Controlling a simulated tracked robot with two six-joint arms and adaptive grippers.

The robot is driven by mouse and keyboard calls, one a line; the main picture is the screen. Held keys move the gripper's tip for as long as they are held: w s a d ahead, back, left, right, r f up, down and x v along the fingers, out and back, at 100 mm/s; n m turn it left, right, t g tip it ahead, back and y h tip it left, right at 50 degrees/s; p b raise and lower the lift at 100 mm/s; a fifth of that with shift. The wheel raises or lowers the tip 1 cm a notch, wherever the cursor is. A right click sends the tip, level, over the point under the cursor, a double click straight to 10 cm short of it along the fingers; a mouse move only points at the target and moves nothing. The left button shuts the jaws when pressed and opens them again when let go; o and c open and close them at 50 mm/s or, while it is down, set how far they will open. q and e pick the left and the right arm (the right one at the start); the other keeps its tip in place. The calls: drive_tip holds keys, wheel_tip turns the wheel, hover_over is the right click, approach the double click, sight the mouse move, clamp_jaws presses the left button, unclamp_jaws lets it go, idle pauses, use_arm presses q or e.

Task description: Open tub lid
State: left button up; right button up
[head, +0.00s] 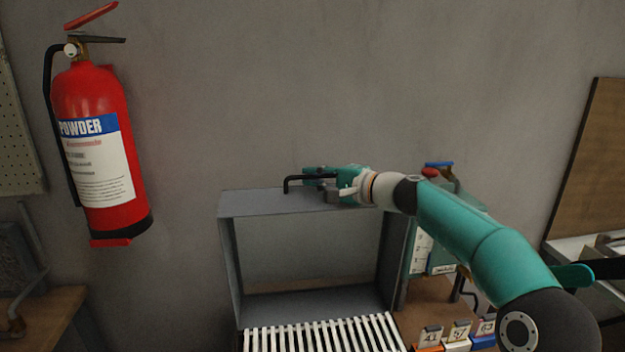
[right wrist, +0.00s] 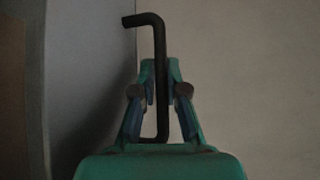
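A grey box-like housing (head: 228,265) stands open at the front, below the middle of the head view. A black bent bar handle (head: 292,179) sits by its top panel (head: 262,203); I cannot tell which part is the tub lid. My right gripper (head: 318,180), at the end of the teal arm, is at this handle. In the right wrist view the handle (right wrist: 159,45) runs upright between the two fingers of my right gripper (right wrist: 160,75), which are closed in on it. A grey panel (right wrist: 85,70) is to its left. My left gripper is not in view.
White slats (head: 320,335) lie in front of the housing. Small numbered bins (head: 458,338) stand at the lower right, and a teal box (head: 441,258) is behind my right arm. A red fire extinguisher (head: 95,95) hangs on the wall at left. The wall area above is clear.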

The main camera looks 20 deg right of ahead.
drive_tip(key=shift+o, duration=0.7)
drive_tip(key=shift+w+f, duration=0.1)
drive_tip(key=shift+f, duration=0.15)
drive_tip(key=shift+r, duration=0.15)
drive_tip(key=shift+d, duration=0.1)
drive_tip(key=shift+s+d, duration=0.2)
drive_tip(key=shift+s, duration=0.1)
drive_tip(key=v, duration=1.1)
drive_tip(key=shift+s, duration=0.2)
